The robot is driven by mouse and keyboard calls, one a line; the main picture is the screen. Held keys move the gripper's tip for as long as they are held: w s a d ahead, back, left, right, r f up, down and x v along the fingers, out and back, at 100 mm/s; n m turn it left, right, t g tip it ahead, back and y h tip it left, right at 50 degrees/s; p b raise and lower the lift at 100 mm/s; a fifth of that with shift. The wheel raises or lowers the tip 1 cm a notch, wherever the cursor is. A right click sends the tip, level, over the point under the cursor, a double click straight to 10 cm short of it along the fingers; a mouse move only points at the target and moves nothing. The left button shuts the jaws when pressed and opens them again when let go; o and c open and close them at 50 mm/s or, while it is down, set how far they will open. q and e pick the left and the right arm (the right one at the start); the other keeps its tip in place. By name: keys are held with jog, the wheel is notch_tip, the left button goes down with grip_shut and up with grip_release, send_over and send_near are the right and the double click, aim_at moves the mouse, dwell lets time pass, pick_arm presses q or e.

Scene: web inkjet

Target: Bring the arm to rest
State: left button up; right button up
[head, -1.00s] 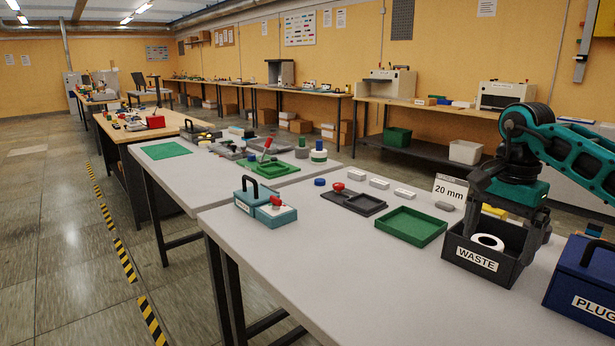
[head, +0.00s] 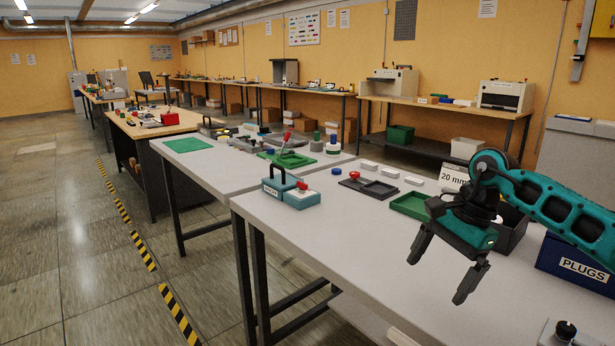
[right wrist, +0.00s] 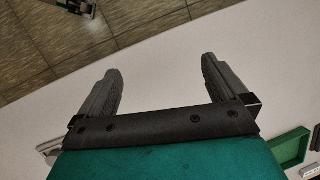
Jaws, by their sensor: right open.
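My right gripper (head: 440,272) is open and empty in the head view, above the near part of the grey table (head: 310,236). Its fingers point down and are well apart. My left gripper is not in view.
A green tray (head: 409,205) lies behind my gripper and also shows in the right wrist view (right wrist: 288,148). A blue PLUGS box (head: 575,262) stands at right. A teal box with a red knob (head: 302,196) is at the table's left edge.

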jog(key=s+a+m+t+y+p, duration=0.1)
jog(key=s+a+m+t+y, duration=0.25)
jog(key=a+m+y, duration=0.6)
jog(key=s+a+m+t+y+p, duration=0.25)
jog(key=s+a+m+y, duration=0.3)
jog(key=a+m, duration=0.65)
jog(key=s+d+f+m+t+h, duration=0.1)
jog(key=d+f+m+t+h, duration=0.35)
jog(key=m, duration=0.65)
jog(key=d+f+m+t+h, duration=0.35)
jog(key=m+t+h, duration=0.2)
jog(key=m, duration=0.55)
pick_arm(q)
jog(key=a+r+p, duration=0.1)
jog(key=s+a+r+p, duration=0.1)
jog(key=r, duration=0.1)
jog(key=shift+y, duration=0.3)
pick_arm(e)
jog(key=s+d+f+m+g+h, duration=0.2)
jog(key=s+d+f+m+h, duration=0.1)
jog(key=s+f+m, duration=0.4)
jog(key=s+d+f+m+g+h, duration=0.2)
jog(key=s+d+f+m+h, duration=0.1)
jog(key=s+d+f+m, duration=0.2)
notch_tip(320, 180, down, 2)
jog(key=shift+s+d+f+m+g, duration=0.15)
jog(key=shift+s+m+g, duration=0.25)
jog(key=shift+s+m, duration=0.5)
